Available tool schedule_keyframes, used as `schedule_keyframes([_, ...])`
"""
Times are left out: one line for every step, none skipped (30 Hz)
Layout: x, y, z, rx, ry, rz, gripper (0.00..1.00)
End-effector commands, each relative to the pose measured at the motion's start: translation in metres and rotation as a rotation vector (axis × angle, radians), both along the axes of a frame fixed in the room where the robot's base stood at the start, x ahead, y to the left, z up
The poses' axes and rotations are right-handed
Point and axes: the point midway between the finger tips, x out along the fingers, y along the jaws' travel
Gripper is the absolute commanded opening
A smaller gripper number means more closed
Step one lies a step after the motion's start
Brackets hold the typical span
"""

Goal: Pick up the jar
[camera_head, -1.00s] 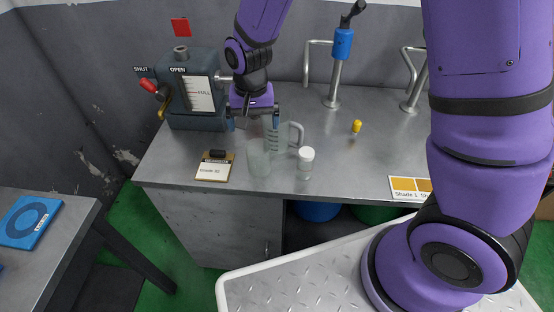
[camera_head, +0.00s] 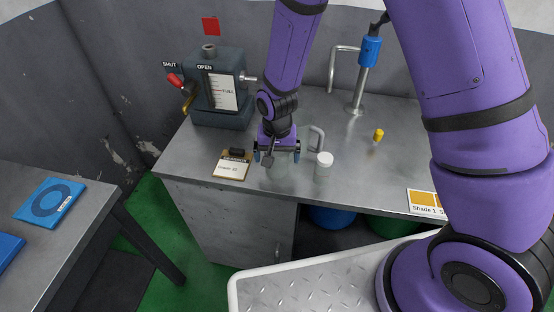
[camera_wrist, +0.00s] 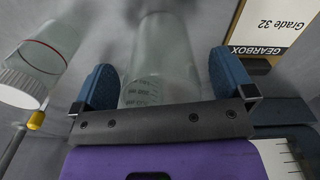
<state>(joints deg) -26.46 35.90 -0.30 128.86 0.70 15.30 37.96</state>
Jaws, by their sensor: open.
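A clear, open glass jar (camera_head: 279,170) stands on the grey bench, partly hidden by my gripper. My gripper (camera_head: 277,148) is open and points down at it. In the wrist view, my two blue fingers (camera_wrist: 157,88) lie on either side of clear glass (camera_wrist: 165,45), with a gap showing at each side. Printed measure marks show near the gripper bar; I cannot tell if they belong to the jar or the jug behind. The clear jug's handle (camera_head: 318,138) shows just behind and to the right.
A white-capped clear bottle (camera_head: 323,166) stands close on the right; it also shows in the wrist view (camera_wrist: 38,65). A Grade 32 card (camera_head: 232,166) lies to the left. The gauge box (camera_head: 220,90) and blue-topped tap (camera_head: 368,60) stand behind. A yellow piece (camera_head: 378,135) is farther right.

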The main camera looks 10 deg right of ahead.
Motion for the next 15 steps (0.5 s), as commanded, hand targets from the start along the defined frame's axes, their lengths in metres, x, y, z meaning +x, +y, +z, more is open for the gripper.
schedule_keyframes([-0.0002,0.0000,-0.0061,-0.001,0.002,0.000,1.00])
schedule_keyframes([0.0000,0.0001,-0.0083,-0.001,0.001,0.001,1.00])
schedule_keyframes([0.0001,0.0002,-0.0109,0.000,0.000,0.001,1.00])
schedule_keyframes([0.0002,0.0002,-0.0125,0.000,0.000,0.001,1.00])
schedule_keyframes([0.0002,0.0002,-0.0135,0.000,0.000,0.001,1.00])
schedule_keyframes([0.0002,0.0002,-0.0143,0.000,0.000,0.001,1.00])
schedule_keyframes([0.0002,0.0002,-0.0146,0.000,-0.001,0.001,1.00])
schedule_keyframes([0.0003,0.0002,-0.0146,0.000,-0.001,0.001,1.00])
schedule_keyframes([0.0003,0.0002,-0.0144,0.001,-0.001,0.001,1.00])
schedule_keyframes([0.0003,0.0002,-0.0144,0.001,-0.001,0.001,1.00])
schedule_keyframes([0.0004,0.0003,-0.0143,0.001,-0.001,0.001,1.00])
schedule_keyframes([0.0003,0.0002,-0.0143,0.001,-0.001,0.001,1.00])
schedule_keyframes([0.0003,0.0002,-0.0142,0.001,-0.001,0.001,0.95])
schedule_keyframes([0.0003,0.0002,-0.0142,0.001,-0.001,0.001,0.89])
schedule_keyframes([0.0003,0.0002,-0.0142,0.001,-0.001,0.001,0.79])
